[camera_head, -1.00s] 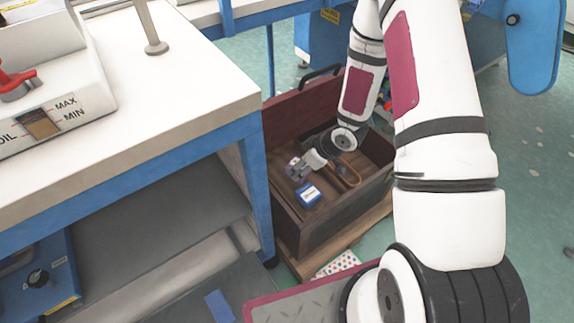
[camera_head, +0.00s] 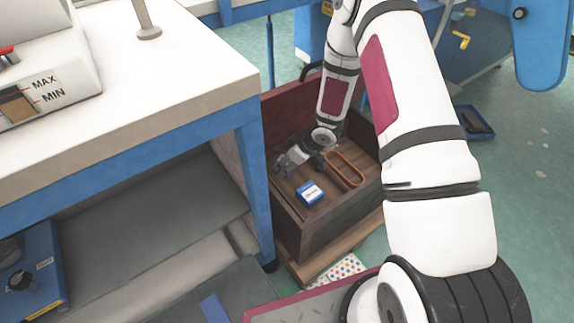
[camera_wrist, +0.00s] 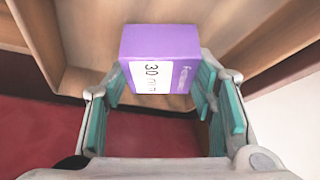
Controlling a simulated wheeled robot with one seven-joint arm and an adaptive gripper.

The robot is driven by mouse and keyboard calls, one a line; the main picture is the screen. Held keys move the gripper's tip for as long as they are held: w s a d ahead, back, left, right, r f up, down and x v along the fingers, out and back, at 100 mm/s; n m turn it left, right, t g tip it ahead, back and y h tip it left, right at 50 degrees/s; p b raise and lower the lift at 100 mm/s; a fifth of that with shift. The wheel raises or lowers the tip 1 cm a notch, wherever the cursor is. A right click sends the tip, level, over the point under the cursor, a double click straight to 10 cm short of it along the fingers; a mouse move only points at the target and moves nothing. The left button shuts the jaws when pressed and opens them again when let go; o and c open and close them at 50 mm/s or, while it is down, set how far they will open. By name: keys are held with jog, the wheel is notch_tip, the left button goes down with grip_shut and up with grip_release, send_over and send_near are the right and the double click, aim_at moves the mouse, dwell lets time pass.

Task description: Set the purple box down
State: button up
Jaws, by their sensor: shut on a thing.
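The purple box (camera_wrist: 160,42) with a white "30 mm" label is between the teal pads of my gripper (camera_wrist: 160,95) in the wrist view. My gripper is shut on it. Brown wooden boards lie close beyond the box; I cannot tell whether it touches them. In the head view my gripper (camera_head: 284,169) is inside the open wooden chest, at its left side. Only a small purple patch of the box shows there, mostly hidden by the gripper.
The wooden chest (camera_head: 318,238) has a raised dark red lid (camera_head: 290,105). Inside are a blue and white box (camera_head: 310,193), right of my gripper, and a brown-orange loop (camera_head: 346,168). The white-topped workbench (camera_head: 190,70) stands close on the left.

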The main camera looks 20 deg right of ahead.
jog(key=shift+f, duration=0.1)
jog(key=o, duration=1.3)
jog(key=shift+o, duration=0.2)
